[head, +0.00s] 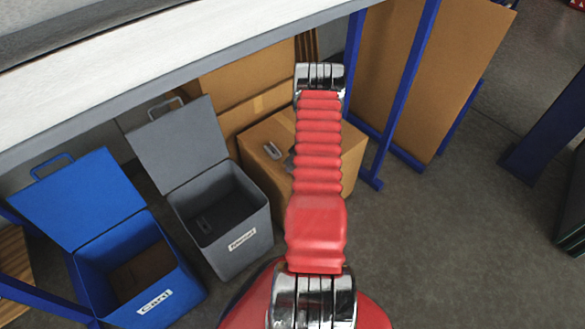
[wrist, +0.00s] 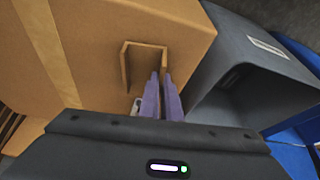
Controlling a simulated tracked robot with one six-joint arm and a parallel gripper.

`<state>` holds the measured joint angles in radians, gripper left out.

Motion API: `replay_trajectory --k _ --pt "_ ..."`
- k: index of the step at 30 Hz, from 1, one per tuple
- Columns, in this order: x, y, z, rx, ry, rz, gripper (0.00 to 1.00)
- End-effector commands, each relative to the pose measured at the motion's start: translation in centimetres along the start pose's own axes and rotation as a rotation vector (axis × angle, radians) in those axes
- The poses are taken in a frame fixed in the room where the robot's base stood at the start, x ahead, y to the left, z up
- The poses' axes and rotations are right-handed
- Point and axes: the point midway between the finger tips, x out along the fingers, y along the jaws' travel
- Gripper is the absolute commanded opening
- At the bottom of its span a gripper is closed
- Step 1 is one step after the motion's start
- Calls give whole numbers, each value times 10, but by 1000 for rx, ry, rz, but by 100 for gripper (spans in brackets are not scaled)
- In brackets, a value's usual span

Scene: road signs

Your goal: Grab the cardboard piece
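The cardboard piece (wrist: 126,68) is a small brown U-shaped bent strip on top of a large cardboard box (wrist: 85,60) in the wrist view. My gripper (wrist: 161,78) has its two purple fingers close together over the right leg of the piece, which runs between the fingertips. It looks shut on that leg. The piece still appears to be at the box top; I cannot tell whether it is lifted. In the head view my red arm hides the piece and most of the gripper, with the box (head: 263,180) behind the arm.
A small grey metal item (head: 272,150) lies on the box. Left of it stand an open grey bin (head: 240,250) and an open blue bin (head: 170,290) labelled Card, with brown material inside. A white bench top (head: 180,60) overhangs them. Blue posts (head: 405,80) stand right.

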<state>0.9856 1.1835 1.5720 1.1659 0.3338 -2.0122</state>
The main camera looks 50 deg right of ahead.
Motion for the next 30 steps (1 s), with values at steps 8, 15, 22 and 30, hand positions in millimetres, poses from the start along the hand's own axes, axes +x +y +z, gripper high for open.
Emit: replay_trajectory --k 8,15,22,30 --pt "-8 0 -4 0 1 1 0" --pt "-35 1 -15 -1 2 2 0" --pt "-68 1 -28 -1 2 1 0" --pt "-90 0 -37 0 0 0 0"
